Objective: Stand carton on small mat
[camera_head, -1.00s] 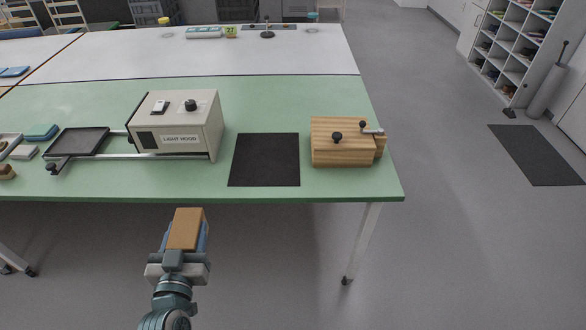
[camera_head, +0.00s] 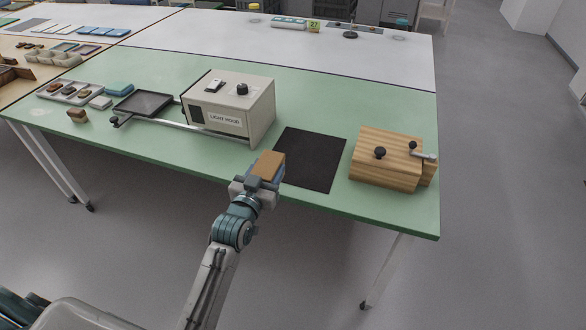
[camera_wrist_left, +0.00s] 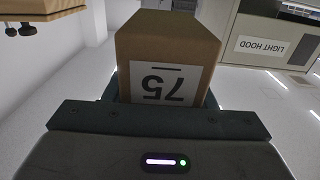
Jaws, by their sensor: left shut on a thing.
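My left gripper (camera_head: 258,180) is shut on a brown carton (camera_head: 268,165). In the left wrist view the carton (camera_wrist_left: 167,55) shows a white label reading 75, upside down, and its lower part is hidden between the jaws. The black mat (camera_head: 311,160) lies flat on the green table, right of the light hood. In the head view the carton overlaps the mat's left front corner; I cannot tell its height over the table. My right gripper is not in view.
The light hood (camera_head: 228,105) stands left of the mat, with a rail and a dark tray (camera_head: 143,103) beside it. A wooden block with knobs (camera_head: 386,160) stands close to the mat's right. The green table's front edge (camera_head: 330,208) runs just before the mat.

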